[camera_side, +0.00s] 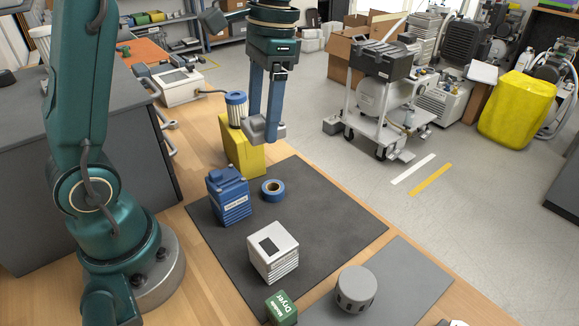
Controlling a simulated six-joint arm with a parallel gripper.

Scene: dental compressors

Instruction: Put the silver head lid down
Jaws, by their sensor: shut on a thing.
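My gripper (264,118) points down above the back part of the dark mat, its two blue fingers shut on a small grey piece that looks like the silver head lid (262,132). The fingers partly cover the lid, and its full shape is hard to tell. It appears in front of and to the right of a yellow block (243,156). A silver finned block (275,262) with a dark square on its top sits on the front part of the dark mat (325,212).
A blue ribbed canister (229,196) and a blue tape roll (273,190) stand on the mat. A blue-and-white pleated filter (236,109) is by the yellow block. A green dryer box (281,308) and a grey round cap (356,288) are in front. The mat's right side is clear.

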